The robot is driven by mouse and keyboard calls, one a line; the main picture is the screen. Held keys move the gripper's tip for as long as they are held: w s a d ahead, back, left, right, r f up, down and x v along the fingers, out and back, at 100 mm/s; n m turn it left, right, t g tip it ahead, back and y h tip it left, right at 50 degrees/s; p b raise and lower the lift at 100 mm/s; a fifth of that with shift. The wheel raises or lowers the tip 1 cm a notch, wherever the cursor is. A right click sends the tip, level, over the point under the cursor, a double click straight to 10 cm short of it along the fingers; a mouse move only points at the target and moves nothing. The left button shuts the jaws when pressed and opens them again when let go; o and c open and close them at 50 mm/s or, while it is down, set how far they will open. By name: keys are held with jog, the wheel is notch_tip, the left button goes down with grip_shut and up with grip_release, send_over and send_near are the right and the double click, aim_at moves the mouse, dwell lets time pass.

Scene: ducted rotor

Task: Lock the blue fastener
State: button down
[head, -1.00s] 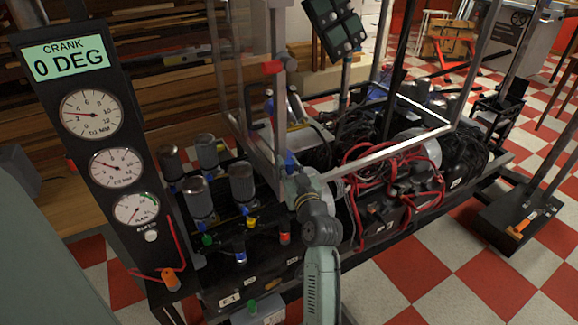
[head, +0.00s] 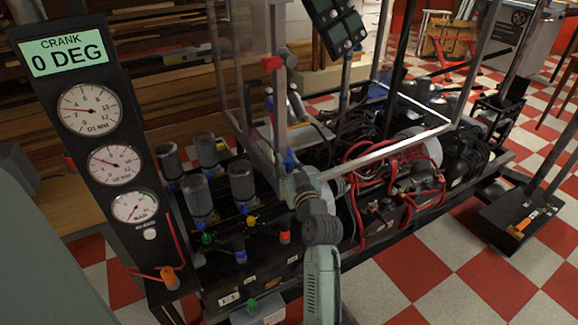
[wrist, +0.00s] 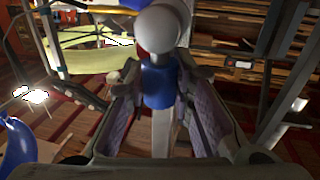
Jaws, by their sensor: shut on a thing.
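The blue fastener (head: 289,160) is at the lower part of the upright post of the clear-panelled frame in the head view. My gripper (head: 291,178) is right at it, reaching up from the front. In the wrist view the fastener shows as a blue cylinder (wrist: 158,86) between the two fingers of my gripper (wrist: 160,108), with a pale rounded part above it. The gripper is shut on the blue fastener. The finger contact is partly hidden in the head view, and I cannot tell whether the fastener is locked.
A red fastener (head: 271,63) sits higher on the frame. A gauge panel (head: 110,165) reading "CRANK 0 DEG" stands at left. Several grey cylinders (head: 242,180) stand on the black bench. Red cables (head: 365,165) and machinery fill the right. Open checkered floor (head: 420,275) lies front right.

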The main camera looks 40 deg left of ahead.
jog(key=n+b, duration=0.1)
jog(key=b, duration=0.2)
jog(key=s+f+n+b, duration=0.1)
jog(key=n+b, duration=0.1)
jog(key=b, duration=0.2)
jog(key=shift+a+f+n+y+b, duration=0.2)
jog(key=shift+n+y+b, duration=0.1)
jog(key=shift+y, duration=0.1)
jog(key=s+f+n+y+b, duration=0.1)
jog(key=n+b, duration=0.4)
jog(key=b, duration=0.3)
jog(key=s+f+n+g+y+b, duration=0.1)
jog(key=n+b, duration=0.4)
jog(key=b, duration=0.3)
jog(key=s+a+f+n+g+b, duration=0.1)
jog(key=n+b, duration=0.5)
jog(key=b, duration=0.1)
jog(key=shift+a+f+y+b, duration=0.1)
jog(key=shift+y+b, duration=0.3)
jog(key=shift+n, duration=0.3)
jog(key=c, duration=1.4)
grip_release()
jog(key=shift+o, duration=0.2)
